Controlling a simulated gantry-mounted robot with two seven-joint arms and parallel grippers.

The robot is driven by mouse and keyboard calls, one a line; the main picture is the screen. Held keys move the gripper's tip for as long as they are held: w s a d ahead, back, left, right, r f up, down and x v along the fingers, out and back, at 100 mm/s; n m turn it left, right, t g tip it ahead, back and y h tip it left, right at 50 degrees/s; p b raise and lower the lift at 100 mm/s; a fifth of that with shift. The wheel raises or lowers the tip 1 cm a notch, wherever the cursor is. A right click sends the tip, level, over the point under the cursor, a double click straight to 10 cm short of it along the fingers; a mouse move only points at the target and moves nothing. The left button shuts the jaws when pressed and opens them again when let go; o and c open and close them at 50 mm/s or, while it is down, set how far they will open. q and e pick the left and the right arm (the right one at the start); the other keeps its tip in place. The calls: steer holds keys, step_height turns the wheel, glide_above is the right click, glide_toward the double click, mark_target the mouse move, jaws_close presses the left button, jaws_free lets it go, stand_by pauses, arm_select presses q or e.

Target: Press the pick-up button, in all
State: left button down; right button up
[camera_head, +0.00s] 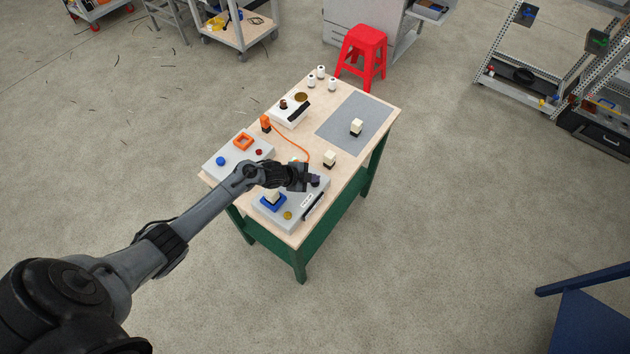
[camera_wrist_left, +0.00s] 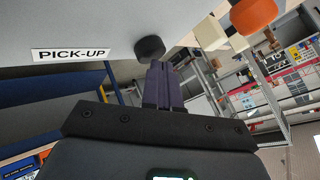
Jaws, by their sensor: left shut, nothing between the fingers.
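The pick-up button is a dark round knob (camera_wrist_left: 150,48) on the face of a grey box, beside a white PICK-UP label (camera_wrist_left: 70,54) in the left wrist view. In the head view, the grey box (camera_head: 275,222) stands at the table's near end, with a blue holder (camera_head: 273,202) and a yellow button (camera_head: 287,215) on it. My left gripper (camera_head: 314,180) is shut and empty over the box's right end. In the left wrist view its purple fingertips (camera_wrist_left: 160,66) are right at the knob; I cannot tell whether they touch. My right gripper is not in view.
The table (camera_head: 355,173) also holds a second grey box (camera_head: 222,168) with blue and red buttons, a white box (camera_head: 290,112), and a grey mat (camera_head: 345,110). A red stool (camera_head: 364,45) is behind the table.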

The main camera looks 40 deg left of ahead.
arm_select(q)
steer(key=shift+f, duration=0.35)
steer(key=shift+r, duration=0.2)
steer(key=shift+r+p, duration=0.75)
steer(key=shift+r, duration=0.15)
steer(key=shift+r+p, duration=0.95)
step_height(320, 180, up, 3)
steer(key=p, duration=0.3)
